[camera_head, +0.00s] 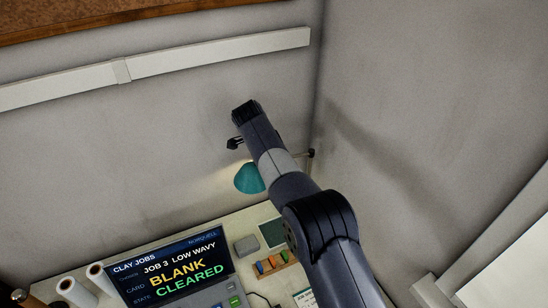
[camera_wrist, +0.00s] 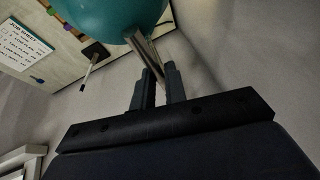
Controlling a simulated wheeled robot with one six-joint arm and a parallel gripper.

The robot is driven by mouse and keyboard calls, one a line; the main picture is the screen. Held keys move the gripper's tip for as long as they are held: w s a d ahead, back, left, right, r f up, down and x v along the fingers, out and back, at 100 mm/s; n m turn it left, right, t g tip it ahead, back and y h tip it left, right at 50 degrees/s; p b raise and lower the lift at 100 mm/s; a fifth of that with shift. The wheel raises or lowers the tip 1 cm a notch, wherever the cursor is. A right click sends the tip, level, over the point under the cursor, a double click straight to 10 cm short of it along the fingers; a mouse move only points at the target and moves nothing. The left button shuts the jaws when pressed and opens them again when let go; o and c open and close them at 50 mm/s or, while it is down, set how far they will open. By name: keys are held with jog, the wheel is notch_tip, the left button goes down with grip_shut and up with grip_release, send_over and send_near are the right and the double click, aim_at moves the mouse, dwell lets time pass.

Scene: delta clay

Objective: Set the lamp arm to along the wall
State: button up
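The lamp has a teal shade (camera_head: 248,178), which shows just left of my arm in the head view. Its thin arm runs from a small dark joint (camera_head: 311,154) near the wall corner and passes out of sight behind my arm. In the wrist view the shade (camera_wrist: 108,14) is close at the top, and the metal lamp arm (camera_wrist: 143,48) slants down from it to my gripper (camera_wrist: 161,78). The two dark fingers stand on either side of this rod with a narrow gap. I cannot tell whether they press on it. In the head view my arm hides most of the lamp arm.
A pale rail (camera_head: 210,55) runs along the left wall above. Below is a bench with a screen (camera_head: 172,265), white rolls (camera_head: 100,278), a grey box (camera_head: 246,245) and a rack of coloured pieces (camera_head: 272,264). The right wall (camera_head: 430,110) is bare.

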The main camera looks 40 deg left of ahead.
jog(key=o, duration=0.4)
jog(key=shift+a, duration=0.1)
jog(key=b+v, duration=0.1)
jog(key=v, duration=0.9)
jog(key=shift+s+r, duration=0.15)
jog(key=shift+r, duration=0.2)
jog(key=p+x, duration=0.1)
jog(key=x, duration=1)
jog(key=shift+r, duration=0.1)
